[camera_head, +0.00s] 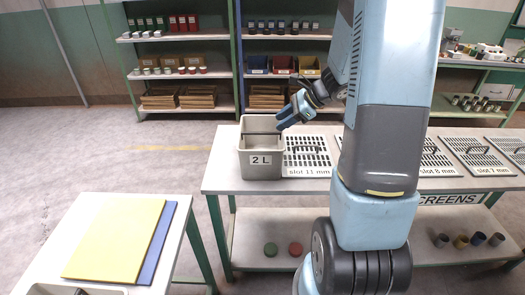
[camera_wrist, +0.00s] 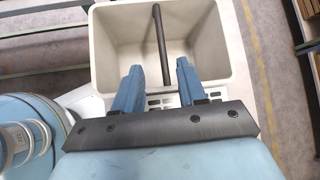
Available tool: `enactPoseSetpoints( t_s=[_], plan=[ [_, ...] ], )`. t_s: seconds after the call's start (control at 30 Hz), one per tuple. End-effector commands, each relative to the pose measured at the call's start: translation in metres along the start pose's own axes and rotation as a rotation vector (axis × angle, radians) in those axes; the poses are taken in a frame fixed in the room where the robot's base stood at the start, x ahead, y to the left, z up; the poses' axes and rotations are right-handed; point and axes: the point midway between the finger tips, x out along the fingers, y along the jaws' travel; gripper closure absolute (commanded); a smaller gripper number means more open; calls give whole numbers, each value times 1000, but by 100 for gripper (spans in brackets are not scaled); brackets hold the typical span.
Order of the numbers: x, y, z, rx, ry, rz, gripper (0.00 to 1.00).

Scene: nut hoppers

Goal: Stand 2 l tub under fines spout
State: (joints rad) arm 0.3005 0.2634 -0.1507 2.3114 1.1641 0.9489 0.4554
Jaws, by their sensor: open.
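The grey 2 L tub (camera_head: 252,172) stands upright on the left end of the white screens bench. In the wrist view the tub (camera_wrist: 112,62) is empty, with a dark bar (camera_wrist: 161,45) running across its mouth. My gripper (camera_head: 281,122) is at the tub's right rim, tilted down towards it. In the wrist view my gripper (camera_wrist: 159,72) is open, its two blue fingers reaching over the near rim either side of the bar's near end. I cannot tell whether the fingers touch the tub. No fines spout is in view.
A slotted screen marked slot 11 mm (camera_head: 308,157) lies right beside the tub, with more screens (camera_head: 474,155) further right. A separate table at lower left holds a yellow board (camera_head: 115,240) over a blue one. Stocked shelves (camera_head: 190,88) stand behind. Open floor lies left of the bench.

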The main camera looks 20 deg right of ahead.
Motion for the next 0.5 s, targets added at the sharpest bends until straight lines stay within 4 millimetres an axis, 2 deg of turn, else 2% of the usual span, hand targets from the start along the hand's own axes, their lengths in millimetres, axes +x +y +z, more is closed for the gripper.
enactPoseSetpoints(
  t_s=[0.2, 0.5],
  plan=[
    [36, 0, 0, 0, 0, 2, 59],
    [54, 0, -1, -1, 1, 2, 59]
  ],
)
